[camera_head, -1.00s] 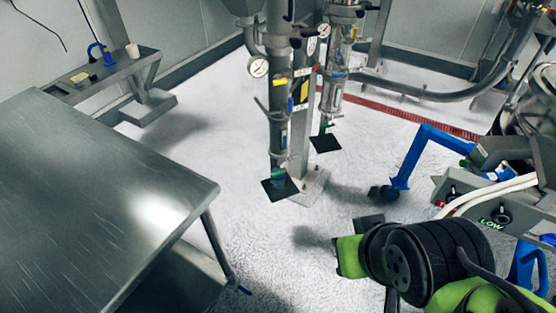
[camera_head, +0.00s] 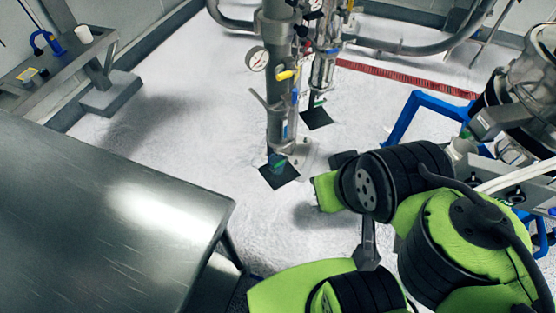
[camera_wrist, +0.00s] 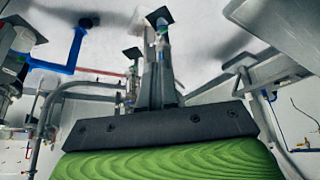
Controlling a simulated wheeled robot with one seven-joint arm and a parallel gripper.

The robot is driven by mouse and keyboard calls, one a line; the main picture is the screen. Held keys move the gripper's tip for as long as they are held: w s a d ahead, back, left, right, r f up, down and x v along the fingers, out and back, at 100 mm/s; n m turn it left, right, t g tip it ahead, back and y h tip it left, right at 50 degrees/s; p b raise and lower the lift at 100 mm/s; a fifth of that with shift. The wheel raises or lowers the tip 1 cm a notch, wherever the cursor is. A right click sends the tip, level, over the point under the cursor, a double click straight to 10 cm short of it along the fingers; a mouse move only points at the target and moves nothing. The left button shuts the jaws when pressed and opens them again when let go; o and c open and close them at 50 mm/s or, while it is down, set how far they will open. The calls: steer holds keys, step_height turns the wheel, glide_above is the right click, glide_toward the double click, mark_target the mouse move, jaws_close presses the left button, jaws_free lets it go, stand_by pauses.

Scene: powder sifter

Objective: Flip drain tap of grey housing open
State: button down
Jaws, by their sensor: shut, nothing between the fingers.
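The grey housing (camera_head: 277,115) is an upright steel tube in the middle of the head view, with a round gauge, a yellow handle (camera_head: 287,74) and a small green-blue part (camera_head: 277,162) at its lower end above a black square plate. The drain tap cannot be told apart surely at this size. My gripper (camera_wrist: 155,72) points toward the housing in the wrist view and looks shut and empty, apart from it. In the head view my green and black arm reaches in from the lower right, and the fingertips cannot be made out.
A clear-walled housing (camera_head: 323,75) stands just behind and to the right. A steel table (camera_head: 90,220) fills the lower left. A blue frame (camera_head: 405,112) and machinery stand at the right. The white floor left of the housings is clear.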

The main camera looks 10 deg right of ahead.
steer(key=w+f+n+y+b, duration=0.1)
steer(key=w+f+n+b, duration=0.35)
steer(key=w+f, duration=1.05)
steer(key=w+d+f+t+y+b, duration=0.1)
steer(key=w+d+f+t+b, duration=0.1)
steer(key=w+f, duration=0.5)
steer(key=w+d+f+t+y+b, duration=0.2)
steer(key=w+f, duration=0.4)
steer(key=f, duration=0.9)
steer(key=shift+w+d+f+m+t+b, duration=0.25)
steer(key=shift+w+m+t+b, duration=0.15)
steer(key=shift+b, duration=0.35)
steer(key=shift+a, duration=0.1)
